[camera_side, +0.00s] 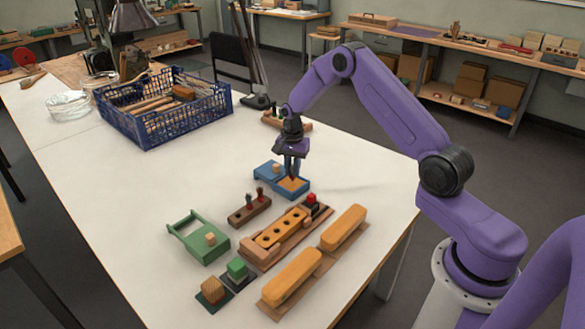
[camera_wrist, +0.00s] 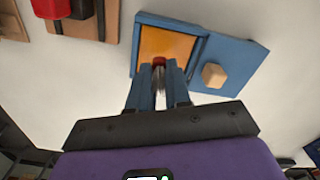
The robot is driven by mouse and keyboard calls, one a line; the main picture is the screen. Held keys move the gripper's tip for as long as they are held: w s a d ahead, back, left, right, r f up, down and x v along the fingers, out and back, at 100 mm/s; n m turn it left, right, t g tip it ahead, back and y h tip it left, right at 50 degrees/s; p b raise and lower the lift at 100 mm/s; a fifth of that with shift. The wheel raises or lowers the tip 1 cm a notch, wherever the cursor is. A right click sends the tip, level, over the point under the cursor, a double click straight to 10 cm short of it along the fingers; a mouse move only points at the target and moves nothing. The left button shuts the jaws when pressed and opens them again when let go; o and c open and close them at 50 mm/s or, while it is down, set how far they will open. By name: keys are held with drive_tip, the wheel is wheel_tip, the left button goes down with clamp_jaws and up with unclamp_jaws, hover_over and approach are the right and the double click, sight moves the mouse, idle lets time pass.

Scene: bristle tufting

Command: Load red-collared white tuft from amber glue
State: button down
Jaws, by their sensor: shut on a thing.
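My gripper (camera_side: 292,174) is over the blue glue tray (camera_side: 268,169), at its amber glue pad (camera_side: 293,184). In the wrist view the gripper (camera_wrist: 159,75) is shut on the red-collared tuft (camera_wrist: 159,62). The red collar shows between the fingertips, with a pale part behind it. The amber pad (camera_wrist: 168,44) lies just beyond, and I cannot tell whether the tuft touches it. An orange block with several holes (camera_side: 283,228) sits in a wooden holder (camera_side: 262,252) in front of the tray.
A dark rack with two tufts (camera_side: 249,212) and a green tray (camera_side: 196,247) stand left of the holder. Two orange brush blocks (camera_side: 292,277) lie in front and right. A blue crate (camera_side: 160,105) stands behind.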

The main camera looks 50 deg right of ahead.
drive_tip(key=shift+f, duration=0.5)
idle(1.0)
drive_tip(key=shift+r, duration=0.1)
drive_tip(key=shift+r, duration=3.4)
